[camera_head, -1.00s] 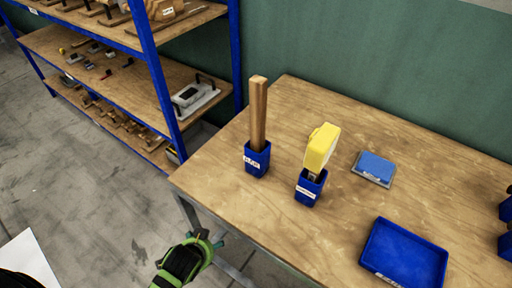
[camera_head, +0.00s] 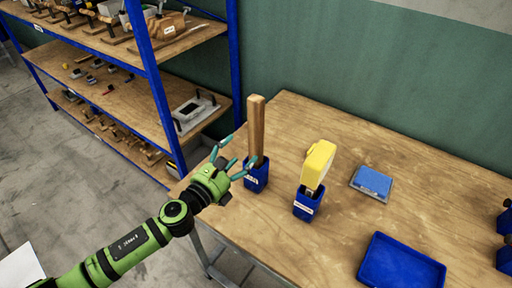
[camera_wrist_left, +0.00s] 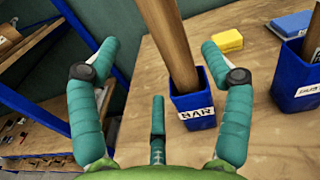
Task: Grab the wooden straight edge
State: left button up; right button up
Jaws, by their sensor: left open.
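The wooden straight edge (camera_head: 256,130) stands upright in a small blue holder (camera_head: 257,181) with a white label, near the table's left corner. My left gripper (camera_head: 229,158) is open and empty, just left of the straight edge and at the height of its lower part. In the left wrist view the straight edge (camera_wrist_left: 170,45) rises from the labelled holder (camera_wrist_left: 197,108), ahead of and between the spread teal fingers (camera_wrist_left: 160,90). I see no contact between the fingers and the wood. The right gripper is not in view.
A second blue holder (camera_head: 307,203) with a yellow-headed tool (camera_head: 318,164) stands close on the right. A blue block (camera_head: 372,181) and a blue tray (camera_head: 401,263) lie farther right on the wooden table (camera_head: 335,250). A blue-framed shelf (camera_head: 152,80) stands behind left.

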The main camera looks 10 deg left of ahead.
aim_at(250, 141)
pick_arm(q)
jog(key=shift+w+d+r+m+h, duration=0.15)
jog(key=shift+w+d+m+h, duration=0.15)
jog(key=shift+m, duration=0.4)
jog(key=shift+w+d+p, duration=0.1)
jog(key=shift+w+p, duration=0.2)
jog(key=p+x, duration=0.1)
jog(key=x, duration=0.4)
jog(key=shift+w+d+r+p, duration=0.1)
jog(key=shift+w+r+p, duration=0.05)
jog(key=shift+p, duration=0.15)
jog(key=shift+w+d, duration=0.15)
jog(key=shift+w, duration=0.1)
jog(key=c, duration=1.4)
